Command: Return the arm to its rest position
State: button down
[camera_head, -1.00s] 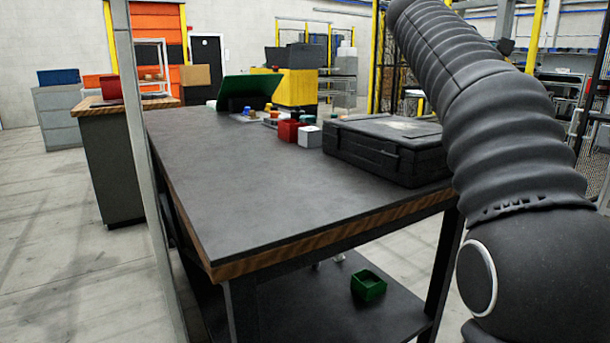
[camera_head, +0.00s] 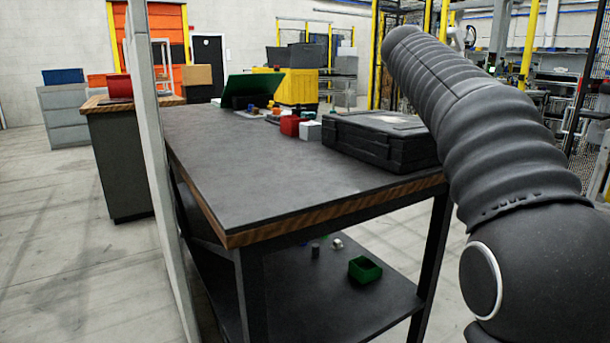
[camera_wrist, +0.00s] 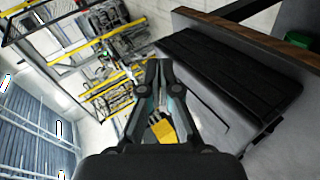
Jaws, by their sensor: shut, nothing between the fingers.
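My gripper (camera_wrist: 158,72) shows in the wrist view, its two fingers drawn together at the tips with nothing between them. A yellow item (camera_wrist: 163,131) shows through the gap between the finger linkages. My arm, in a dark ribbed sleeve, runs down the right side of the head view. The gripper is out of sight in the head view.
A dark workbench (camera_head: 270,180) stands ahead, with a black case (camera_head: 378,143), a red box (camera_head: 290,125) and a white box (camera_head: 311,130) on it. A green bin (camera_head: 365,270) sits on its lower shelf. A grey post (camera_head: 153,150) stands at the left. Open floor lies left.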

jog(key=s+a+f+m+g+y, duration=0.1)
jog(key=s+a+f+y, duration=0.3)
jog(key=f, duration=0.5)
jog(key=s+a+f+m+g+y, duration=0.1)
jog(key=s+a+f, duration=0.4)
jog(key=f, duration=0.4)
jog(key=s+a+f+m+y, duration=0.1)
jog(key=s+a+f, duration=0.1)
jog(key=s+f, duration=0.3)
jog(key=s+a+f+m+y, duration=0.1)
jog(key=s+f, duration=0.4)
jog(key=s, duration=0.8)
jog(key=s+a+f+m+y, duration=0.1)
jog(key=s+a+f+y, duration=0.1)
jog(key=s+f, duration=0.3)
jog(key=shift+s+a+f, duration=0.25)
jog(key=shift+s+a, duration=0.4)
jog(key=shift+s, duration=1.5)
